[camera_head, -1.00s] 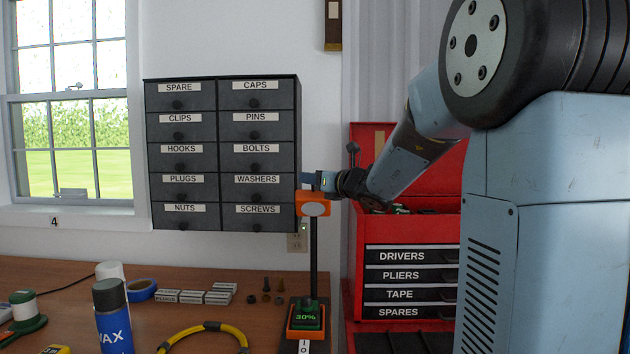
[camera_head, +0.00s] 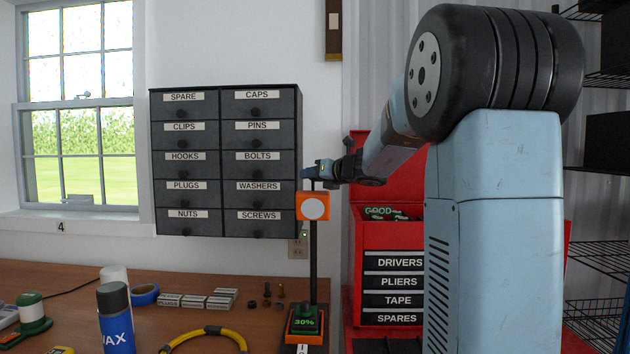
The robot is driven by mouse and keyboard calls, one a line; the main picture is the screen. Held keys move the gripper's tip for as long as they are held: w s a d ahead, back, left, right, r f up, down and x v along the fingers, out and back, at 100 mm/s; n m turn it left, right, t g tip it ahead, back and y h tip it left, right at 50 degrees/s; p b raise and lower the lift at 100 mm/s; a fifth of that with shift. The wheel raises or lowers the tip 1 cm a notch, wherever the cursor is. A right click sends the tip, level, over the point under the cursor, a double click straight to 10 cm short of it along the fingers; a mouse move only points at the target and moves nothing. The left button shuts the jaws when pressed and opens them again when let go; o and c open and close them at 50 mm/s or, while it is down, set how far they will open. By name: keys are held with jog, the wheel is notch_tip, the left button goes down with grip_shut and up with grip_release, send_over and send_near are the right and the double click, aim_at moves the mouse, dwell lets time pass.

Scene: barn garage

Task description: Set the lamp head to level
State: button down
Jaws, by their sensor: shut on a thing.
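The lamp stands on the bench on a thin black post (camera_head: 313,265). Its orange lamp head (camera_head: 304,214) has a round pale face turned toward the camera, looking about upright. The lamp base (camera_head: 305,322) shows a green "30%" display. My gripper (camera_head: 311,173) comes in from the right and is shut just above the head, at a thin dark part rising from its top. The fingers are small here and hide most of what they grip.
A dark labelled drawer cabinet (camera_head: 225,103) hangs on the wall just left of the lamp. A red tool chest (camera_head: 365,345) stands to the right. The bench (camera_head: 60,285) holds a spray can (camera_head: 115,320), a yellow cable loop (camera_head: 205,332), blue tape (camera_head: 145,294) and small boxes.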

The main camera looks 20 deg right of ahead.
jog(key=shift+w+d+r, duration=0.1)
jog(key=shift+w+d, duration=0.25)
jog(key=shift+w, duration=0.35)
jog(key=shift+w+d, duration=0.35)
jog(key=shift+w, duration=0.35)
jog(key=shift+d, duration=0.1)
jog(key=c, duration=0.9)
grip_release()
jog(key=shift+o, duration=0.2)
jog(key=shift+s, duration=0.15)
jog(key=v, duration=1.3)
jog(key=shift+s, duration=0.15)
